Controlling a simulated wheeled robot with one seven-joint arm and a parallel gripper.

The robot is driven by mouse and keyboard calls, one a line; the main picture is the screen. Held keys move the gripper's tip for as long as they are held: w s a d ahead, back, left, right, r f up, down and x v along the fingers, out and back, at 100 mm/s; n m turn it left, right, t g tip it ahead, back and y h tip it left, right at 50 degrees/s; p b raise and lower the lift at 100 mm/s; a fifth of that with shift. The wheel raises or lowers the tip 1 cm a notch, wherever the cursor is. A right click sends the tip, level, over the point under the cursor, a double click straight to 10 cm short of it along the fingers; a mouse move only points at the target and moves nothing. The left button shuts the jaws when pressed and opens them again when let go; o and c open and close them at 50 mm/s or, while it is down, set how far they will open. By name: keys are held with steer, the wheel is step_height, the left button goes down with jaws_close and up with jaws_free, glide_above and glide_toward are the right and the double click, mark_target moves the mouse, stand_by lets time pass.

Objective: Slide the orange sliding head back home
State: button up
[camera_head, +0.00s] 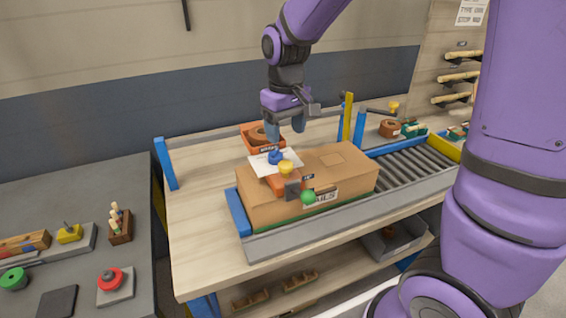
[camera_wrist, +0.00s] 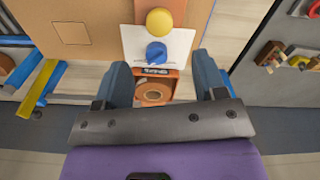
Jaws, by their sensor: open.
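An orange block (camera_head: 290,184) with a yellow knob (camera_head: 285,167) and a green ball (camera_head: 308,197) sits at the carton's near left top; it looks like the sliding head. In the wrist view the yellow knob (camera_wrist: 160,20) is at the top, with a strip of orange (camera_wrist: 165,5) beyond it. A blue knob (camera_head: 275,156) stands on a white sheet (camera_head: 262,163) beside it. My gripper (camera_head: 286,134) is open and empty, above and behind these knobs.
An orange holder with a brown roll (camera_head: 257,133) stands behind the cardboard carton (camera_head: 345,165). The carton lies on the bench conveyor, whose rollers (camera_head: 405,168) run right. A blue post (camera_head: 166,163) rises at the bench's left. A grey side table (camera_head: 70,190) holds tools and a red button.

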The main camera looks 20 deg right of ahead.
mark_target(285, 164)
step_height(285, 164, down, 9)
steer(key=shift+f, duration=0.1)
stand_by(0.3)
jaws_close()
steer(key=shift+a, duration=0.1)
